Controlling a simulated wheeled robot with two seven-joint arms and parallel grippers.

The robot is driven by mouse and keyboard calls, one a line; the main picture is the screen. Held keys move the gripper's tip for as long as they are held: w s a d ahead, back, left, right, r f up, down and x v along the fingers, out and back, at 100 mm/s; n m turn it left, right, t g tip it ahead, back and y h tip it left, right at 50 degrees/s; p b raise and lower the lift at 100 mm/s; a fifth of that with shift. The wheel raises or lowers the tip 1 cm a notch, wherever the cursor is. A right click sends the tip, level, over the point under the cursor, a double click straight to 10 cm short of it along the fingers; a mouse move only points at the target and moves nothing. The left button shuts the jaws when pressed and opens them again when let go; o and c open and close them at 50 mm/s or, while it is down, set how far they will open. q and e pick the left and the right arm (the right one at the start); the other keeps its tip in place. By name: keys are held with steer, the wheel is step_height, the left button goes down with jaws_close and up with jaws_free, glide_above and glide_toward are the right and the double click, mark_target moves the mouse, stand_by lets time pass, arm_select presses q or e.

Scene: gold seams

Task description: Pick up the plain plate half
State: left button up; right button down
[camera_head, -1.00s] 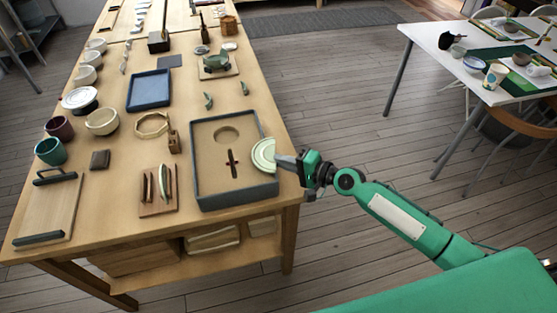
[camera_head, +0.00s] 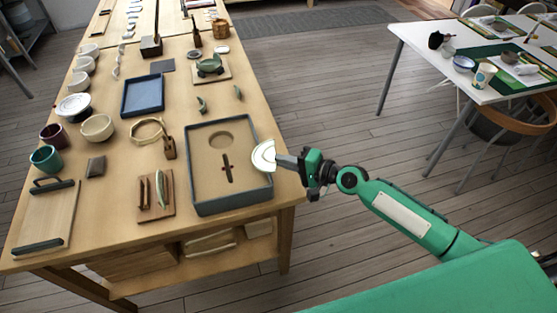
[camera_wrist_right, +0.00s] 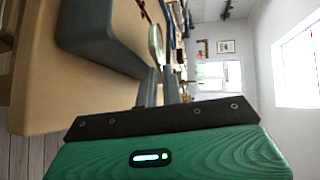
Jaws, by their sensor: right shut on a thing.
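The plain plate half (camera_head: 262,156) is a pale half-disc with a faint inner ring. It shows at the right wall of the grey-rimmed tray (camera_head: 187,190), overlapping that wall in the head view. My right gripper (camera_head: 279,160) comes in from the right and is shut on the plate half's edge. In the right wrist view the plate half (camera_wrist_right: 155,42) shows as a thin pale edge-on shape at the fingertips (camera_wrist_right: 163,72). I cannot tell how high it is above the tray. My left gripper is not in view.
The tray floor has a round recess and a dark slot. A wooden stand (camera_head: 168,205) with upright pieces, a blue tray (camera_head: 126,107), bowls (camera_head: 97,128) and cups (camera_head: 46,159) stand on the table's left. Green shards (camera_head: 202,103) lie behind the tray.

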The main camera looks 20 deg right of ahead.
steer(key=r+b+v, duration=0.1)
steer(key=b+v, duration=0.3)
steer(key=v, duration=0.8)
steer(key=shift+s+d+r, duration=0.15)
steer(key=shift+r, duration=0.3)
